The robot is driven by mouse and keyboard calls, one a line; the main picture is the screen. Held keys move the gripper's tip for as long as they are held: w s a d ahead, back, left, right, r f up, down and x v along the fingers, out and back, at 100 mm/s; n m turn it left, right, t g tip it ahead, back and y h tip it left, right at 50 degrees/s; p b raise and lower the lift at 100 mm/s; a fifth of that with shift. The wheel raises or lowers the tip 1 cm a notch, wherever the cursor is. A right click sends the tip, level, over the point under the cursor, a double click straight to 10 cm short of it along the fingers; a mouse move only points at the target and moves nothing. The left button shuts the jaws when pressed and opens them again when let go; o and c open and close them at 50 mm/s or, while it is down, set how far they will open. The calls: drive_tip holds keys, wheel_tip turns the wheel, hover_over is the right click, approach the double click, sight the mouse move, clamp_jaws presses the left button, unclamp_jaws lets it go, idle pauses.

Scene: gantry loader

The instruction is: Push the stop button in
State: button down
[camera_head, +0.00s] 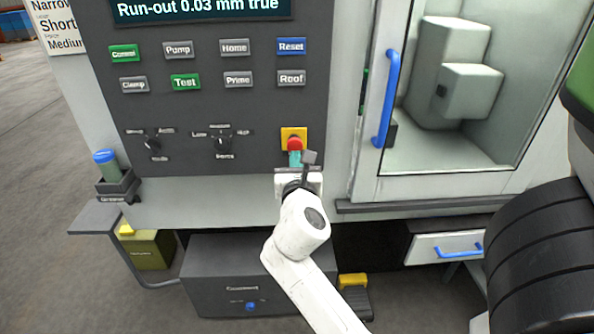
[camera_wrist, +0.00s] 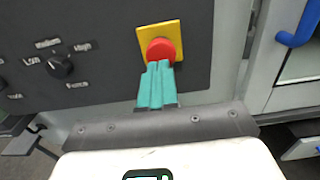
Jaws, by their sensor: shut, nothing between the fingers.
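The stop button is a red mushroom head (camera_wrist: 161,50) on a yellow square plate (camera_wrist: 173,30) on the dark control panel. In the head view the red button (camera_head: 295,143) sits low on the panel's right side, on its yellow plate (camera_head: 293,132). My gripper (camera_wrist: 158,66) is shut and empty, its teal fingers side by side. In the wrist view the fingertips overlap the lower part of the button; whether they touch it I cannot tell. In the head view the gripper (camera_head: 295,158) is just below the button and partly hidden by my wrist.
Left of the button are two rotary knobs (camera_head: 222,142) (camera_head: 152,143). Rows of labelled push buttons, such as Test (camera_head: 185,82), lie above. A glazed door with a blue handle (camera_head: 387,98) is to the right. A small shelf (camera_head: 95,217) juts out at lower left.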

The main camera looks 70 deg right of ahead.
sight(295, 144)
drive_tip(key=shift+x, duration=1.3)
